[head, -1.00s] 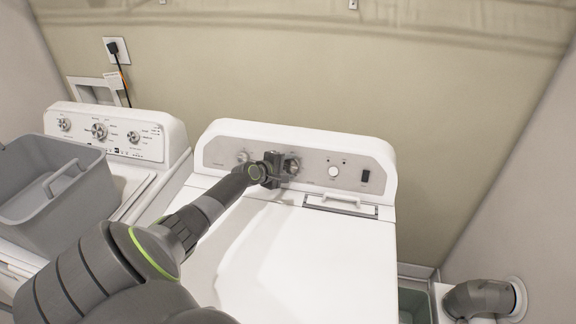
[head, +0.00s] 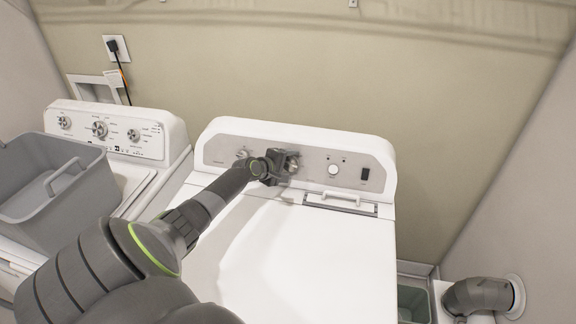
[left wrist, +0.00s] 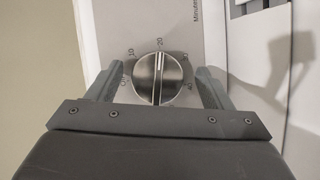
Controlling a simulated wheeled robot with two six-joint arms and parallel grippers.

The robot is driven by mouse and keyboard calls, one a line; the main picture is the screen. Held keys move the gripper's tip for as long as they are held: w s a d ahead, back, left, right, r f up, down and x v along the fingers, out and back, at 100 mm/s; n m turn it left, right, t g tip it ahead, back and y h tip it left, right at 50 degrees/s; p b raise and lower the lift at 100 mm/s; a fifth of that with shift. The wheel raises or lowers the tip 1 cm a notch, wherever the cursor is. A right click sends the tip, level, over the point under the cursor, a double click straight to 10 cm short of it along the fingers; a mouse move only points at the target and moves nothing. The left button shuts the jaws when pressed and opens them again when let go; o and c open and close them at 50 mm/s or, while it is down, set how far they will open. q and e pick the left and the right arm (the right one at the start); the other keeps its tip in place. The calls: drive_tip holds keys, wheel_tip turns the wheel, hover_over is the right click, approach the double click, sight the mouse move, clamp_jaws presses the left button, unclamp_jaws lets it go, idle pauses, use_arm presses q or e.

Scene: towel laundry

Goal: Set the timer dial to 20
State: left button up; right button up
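The timer dial (left wrist: 160,80) is a round silver knob with a raised grip bar, on the grey control panel (left wrist: 196,25). In the left wrist view the bar stands nearly upright, its upper end close to the 20 mark. A 10 mark shows to its upper left; other marks are partly hidden. My left gripper (left wrist: 160,70) is open, with one finger on each side of the dial. Narrow gaps seem to show between fingers and knob. In the head view the left gripper (head: 284,167) is at the panel of the right-hand machine (head: 290,235) and partly covers the dial. My right gripper is out of view.
Another knob (head: 242,155) is left of the gripper; a white button (head: 333,170) and black switch (head: 365,175) are to the right. A second machine (head: 165,150) stands at left with a grey basket (head: 85,195) on it. The right machine's top is clear.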

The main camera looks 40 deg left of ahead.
use_arm(q)
drive_tip(key=shift+r, duration=0.15)
drive_tip(key=shift+s+r, duration=0.1)
drive_tip(key=shift+s, duration=0.15)
drive_tip(key=p+v, duration=0.3)
drive_tip(key=v, duration=1.3)
drive_tip(key=shift+s, duration=0.4)
